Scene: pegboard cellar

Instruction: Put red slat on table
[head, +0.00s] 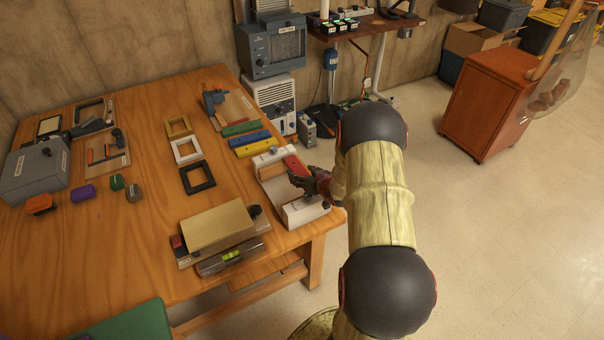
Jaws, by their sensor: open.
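A red slat (294,165) lies in a white-ended wooden fixture at the right edge of the table, partly hidden by my gripper. The wooden table (140,235) fills the left of the head view. My gripper (300,182) is open, low over the fixture and close to the near end of the red slat. I cannot tell whether it touches the slat. My arm hides the area to the right of the fixture.
Green (241,128), blue (250,138) and yellow (258,147) slats lie behind the fixture. Three small frames stand in a row left of it, with a block-topped board (218,226) and a level (233,256) in front. The table's middle and front left have bare room.

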